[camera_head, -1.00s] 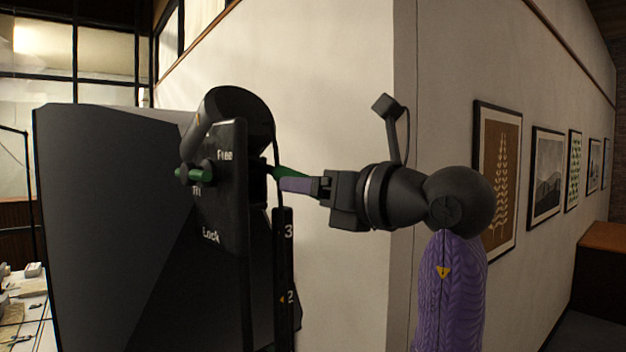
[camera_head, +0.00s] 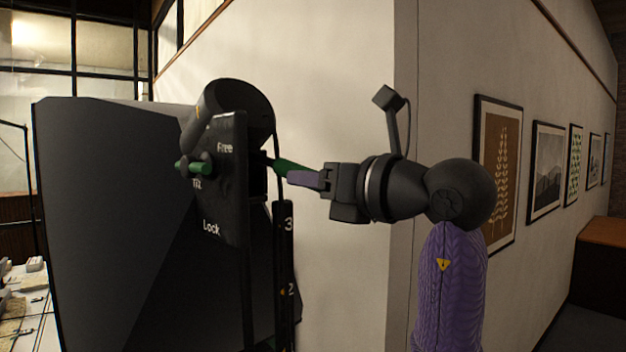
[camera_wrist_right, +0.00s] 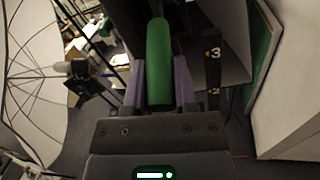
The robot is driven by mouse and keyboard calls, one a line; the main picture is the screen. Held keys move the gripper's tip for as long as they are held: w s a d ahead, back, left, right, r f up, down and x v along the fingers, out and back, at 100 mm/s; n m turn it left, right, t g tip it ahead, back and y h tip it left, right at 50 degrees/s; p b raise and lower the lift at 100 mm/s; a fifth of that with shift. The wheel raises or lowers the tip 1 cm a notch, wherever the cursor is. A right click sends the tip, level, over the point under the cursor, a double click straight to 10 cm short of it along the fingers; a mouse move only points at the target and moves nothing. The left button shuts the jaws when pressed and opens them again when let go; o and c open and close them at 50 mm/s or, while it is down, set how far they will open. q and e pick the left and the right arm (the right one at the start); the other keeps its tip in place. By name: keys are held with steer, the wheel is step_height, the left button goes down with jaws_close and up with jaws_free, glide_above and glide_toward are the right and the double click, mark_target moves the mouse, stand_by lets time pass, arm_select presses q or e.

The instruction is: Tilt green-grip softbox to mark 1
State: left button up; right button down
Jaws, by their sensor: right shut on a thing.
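The softbox (camera_head: 110,200) is a large dark panel at the left of the head view. Its green grip (camera_head: 284,166) sticks out to the right behind the bracket; in the right wrist view it (camera_wrist_right: 158,50) runs between the fingers. My right gripper (camera_head: 304,178) is shut on it, a purple finger on each side (camera_wrist_right: 158,88). A dark scale strip (camera_head: 284,255) shows 3 and, lower, 2, with a small orange pointer by the 2. Mark 1 is not visible. A plate (camera_head: 228,190) reads Free above and Lock below; a green-ended lever (camera_head: 190,167) is near Free. My left gripper is not in view.
A pale wall corner (camera_head: 395,120) stands close behind my right arm, with framed pictures (camera_head: 503,170) along its right side. A white umbrella (camera_wrist_right: 35,60) is at the left of the wrist view. A table with small items (camera_head: 25,300) is at lower left.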

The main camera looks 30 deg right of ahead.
stand_by(0.7)
steer(key=f+t+b, duration=0.1)
steer(key=f+b, duration=0.1)
steer(key=b, duration=0.2)
steer(key=w+f+t+b, duration=0.1)
steer(key=f+t+b, duration=0.1)
steer(key=b, duration=0.3)
steer(key=shift+a+f+y, duration=0.15)
steer(key=shift+y, duration=0.25)
steer(key=shift+c, duration=2)
jaws_free()
steer(key=b+v, duration=0.5)
steer(key=v, duration=0.5)
